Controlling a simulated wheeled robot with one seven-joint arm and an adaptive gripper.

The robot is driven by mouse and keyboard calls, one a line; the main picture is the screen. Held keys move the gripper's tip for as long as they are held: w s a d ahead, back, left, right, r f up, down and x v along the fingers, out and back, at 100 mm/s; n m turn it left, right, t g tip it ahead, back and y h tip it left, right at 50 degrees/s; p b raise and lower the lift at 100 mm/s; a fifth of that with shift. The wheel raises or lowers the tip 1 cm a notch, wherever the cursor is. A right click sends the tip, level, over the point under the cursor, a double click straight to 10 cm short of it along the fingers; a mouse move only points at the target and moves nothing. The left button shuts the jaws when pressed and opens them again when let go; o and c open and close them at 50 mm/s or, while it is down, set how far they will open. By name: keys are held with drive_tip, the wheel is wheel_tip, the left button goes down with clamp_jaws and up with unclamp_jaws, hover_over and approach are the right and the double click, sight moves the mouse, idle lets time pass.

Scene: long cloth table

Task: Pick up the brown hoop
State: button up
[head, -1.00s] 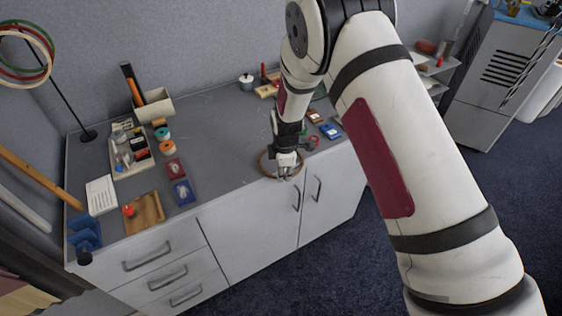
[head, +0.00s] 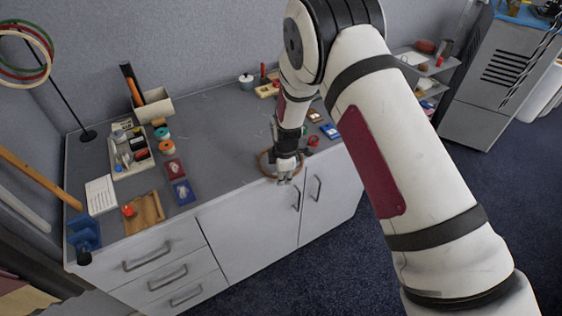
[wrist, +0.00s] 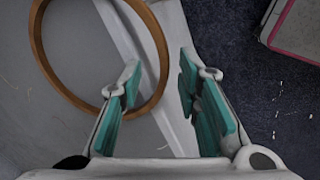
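The brown hoop (wrist: 40,42) lies at the front edge of the grey table top, and its right side shows over the white edge strip in the wrist view. In the head view the hoop (head: 262,165) is partly hidden behind my gripper (head: 285,181). My gripper (wrist: 162,95) is open, with teal pads on both fingers. In the wrist view the hoop's near right rim runs between the two fingers, and the left finger covers part of it. I cannot tell how high the fingertips are above the rim. Nothing is held.
A red ring-like item (head: 313,141) and a blue card (head: 330,131) lie right of the gripper. Red and blue cards (head: 180,180), tape rolls and a parts tray (head: 120,172) are at left. Table space between them and the hoop is clear. Cabinet doors (head: 245,215) are below.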

clamp_jaws()
drive_tip(key=shift+r, duration=0.15)
idle(0.4)
